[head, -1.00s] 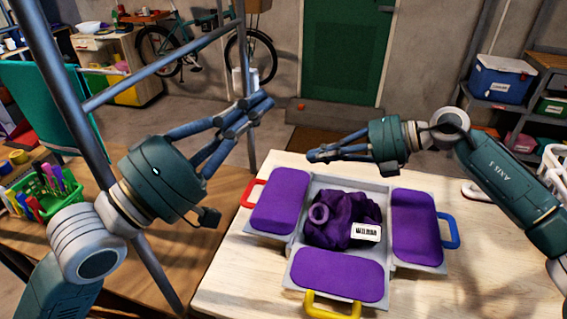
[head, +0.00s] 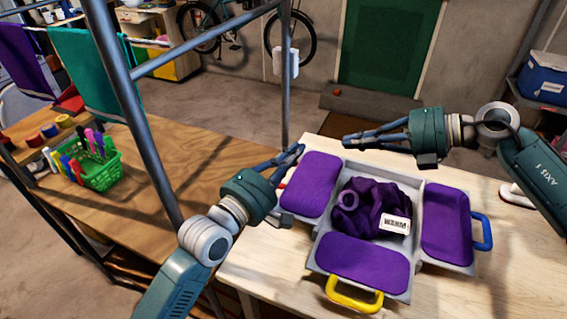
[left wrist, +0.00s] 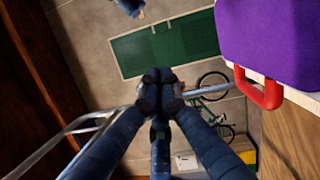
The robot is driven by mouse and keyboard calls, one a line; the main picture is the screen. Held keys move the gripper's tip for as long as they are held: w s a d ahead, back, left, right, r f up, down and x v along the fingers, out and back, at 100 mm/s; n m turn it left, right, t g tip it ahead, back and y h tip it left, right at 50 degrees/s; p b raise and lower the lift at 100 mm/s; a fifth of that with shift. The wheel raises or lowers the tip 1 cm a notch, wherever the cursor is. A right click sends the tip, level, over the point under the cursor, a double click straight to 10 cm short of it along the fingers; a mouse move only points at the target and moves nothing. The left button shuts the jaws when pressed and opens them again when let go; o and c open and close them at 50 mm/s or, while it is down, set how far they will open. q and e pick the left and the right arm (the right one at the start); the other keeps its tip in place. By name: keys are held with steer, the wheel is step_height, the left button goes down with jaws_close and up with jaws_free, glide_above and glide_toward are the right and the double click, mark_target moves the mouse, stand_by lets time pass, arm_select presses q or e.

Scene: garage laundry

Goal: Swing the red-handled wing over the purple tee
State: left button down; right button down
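The purple tee (head: 372,215) lies bunched in the grey centre of a folding board, with a white label on it. The red-handled wing (head: 312,183) lies flat, open to the left of the tee, with a purple pad. Its red handle (head: 282,186) is mostly hidden behind my left gripper in the head view. The handle shows clearly in the left wrist view (left wrist: 262,91). My left gripper (head: 299,151) has its fingertips together, empty, beside the handle and apart from it. My right gripper (head: 346,145) is beyond the board, its fingertips together with nothing visible between them.
The blue-handled wing (head: 447,222) and yellow-handled wing (head: 362,262) also lie open. A metal post (head: 135,120) stands close to my left arm. A green basket of markers (head: 98,170) sits on the wooden bench to the left.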

arm_select(q)
steer(key=d, duration=0.3)
steer(key=d+r, duration=0.1)
steer(key=d, duration=0.1)
steer(key=shift+w+d+r, duration=0.1)
steer(key=shift+w+d, duration=0.05)
steer(key=shift+w, duration=0.2)
arm_select(e)
steer(key=c, duration=2.5)
jaws_free()
steer(key=o, duration=0.7)
